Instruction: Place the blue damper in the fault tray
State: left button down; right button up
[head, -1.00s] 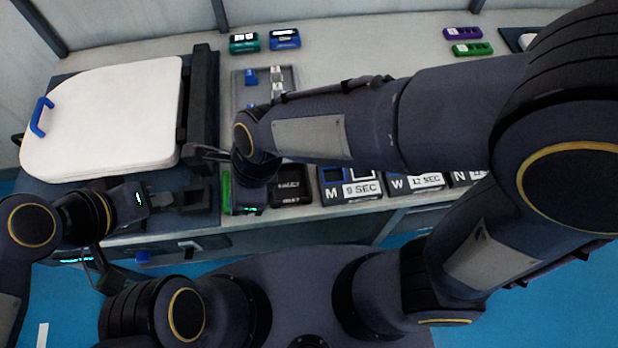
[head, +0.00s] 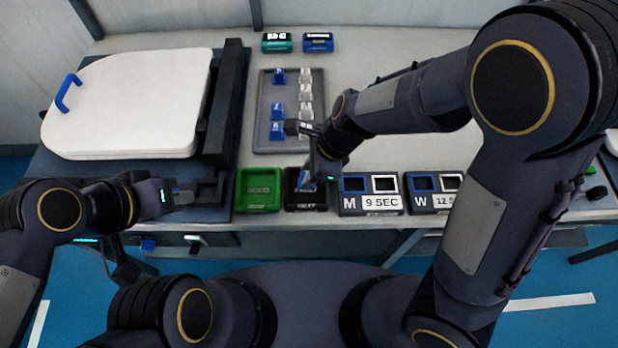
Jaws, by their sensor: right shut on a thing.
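The black fault tray (head: 305,206) stands at the table's front edge, with part of its label covered. My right gripper (head: 306,181) is over this tray, pointing down and shut on a blue damper (head: 304,185). The damper is small and partly hidden by the gripper; I cannot tell whether it touches the tray floor. Other blue dampers (head: 277,131) stand in the left column of the grey rack (head: 264,107), with whitish ones in the right column. My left gripper (head: 186,194) is at the front of the toilet fixture; its finger gap is unclear.
A green tray (head: 258,190) stands left of the fault tray. Boxes marked M (head: 368,198) and W (head: 426,195) stand to its right. A white toilet lid (head: 130,105) with a blue handle lies at the left. Two small displays (head: 318,42) stand at the back.

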jog(key=shift+f, duration=1.25)
jog(key=shift+f, duration=0.1)
jog(key=o, duration=1)
